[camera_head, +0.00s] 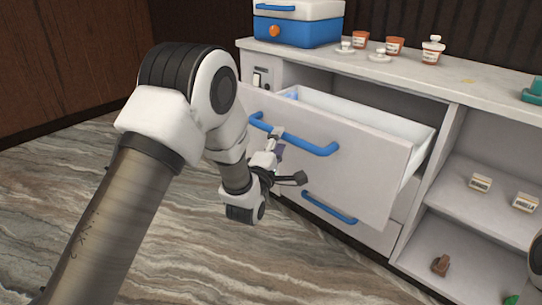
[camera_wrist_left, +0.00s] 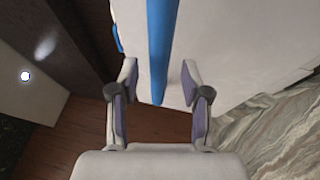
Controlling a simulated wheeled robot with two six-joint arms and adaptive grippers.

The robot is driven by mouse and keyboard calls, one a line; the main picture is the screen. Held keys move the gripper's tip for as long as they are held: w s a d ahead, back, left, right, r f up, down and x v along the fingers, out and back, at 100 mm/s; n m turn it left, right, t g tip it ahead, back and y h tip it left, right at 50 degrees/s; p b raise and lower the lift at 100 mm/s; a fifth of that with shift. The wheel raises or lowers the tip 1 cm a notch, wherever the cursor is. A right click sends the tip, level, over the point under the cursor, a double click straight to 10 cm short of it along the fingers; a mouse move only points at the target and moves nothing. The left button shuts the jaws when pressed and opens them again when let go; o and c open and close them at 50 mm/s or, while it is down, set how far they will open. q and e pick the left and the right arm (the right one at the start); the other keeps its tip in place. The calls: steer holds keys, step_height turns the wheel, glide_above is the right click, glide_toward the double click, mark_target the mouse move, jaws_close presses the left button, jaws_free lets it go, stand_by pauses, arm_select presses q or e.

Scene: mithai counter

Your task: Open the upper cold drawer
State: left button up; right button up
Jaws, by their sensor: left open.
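The upper cold drawer (camera_head: 365,170) is pulled out from the counter, with its white inner walls and part of its inside showing. Its blue bar handle (camera_head: 318,149) runs across the front. My left gripper (camera_head: 287,157) is in front of the handle with its fingers spread. In the left wrist view the blue handle (camera_wrist_left: 160,45) lies between the two open fingers of the gripper (camera_wrist_left: 159,82), with gaps on both sides and no visible contact. My right gripper is not in view.
A lower drawer with a blue handle (camera_head: 330,208) sits beneath, closed. Open shelves (camera_head: 455,200) at right hold small items. The floor in front is clear.

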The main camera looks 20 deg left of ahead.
arm_select(q)
steer(key=s+f, duration=0.1)
steer(key=s, duration=0.7)
steer(key=shift+s+d+f, duration=0.25)
steer(key=shift+s+f, duration=0.05)
steer(key=shift+s, duration=0.1)
steer(key=s+f+m+g, duration=0.1)
steer(key=s+f+g, duration=0.25)
steer(key=f, duration=0.55)
steer(key=s+a+f+m+g, duration=0.1)
steer(key=s+f+g, duration=0.3)
steer(key=f, duration=0.5)
steer(key=s+f+m+g, duration=0.1)
steer(key=s+f+g, duration=0.1)
steer(key=s+f, duration=0.5)
steer(key=s+d+f+m+g+h, duration=0.1)
steer(key=s+f+m+g, duration=0.45)
steer(key=s+m, duration=0.35)
steer(key=s+f+m+g, duration=0.5)
steer(key=s+f+m, duration=0.1)
steer(key=s, duration=0.5)
step_height(320, 180, up, 30)
steer(key=m+p, duration=0.1)
steer(key=p, duration=2.9)
steer(key=shift+w, duration=0.35)
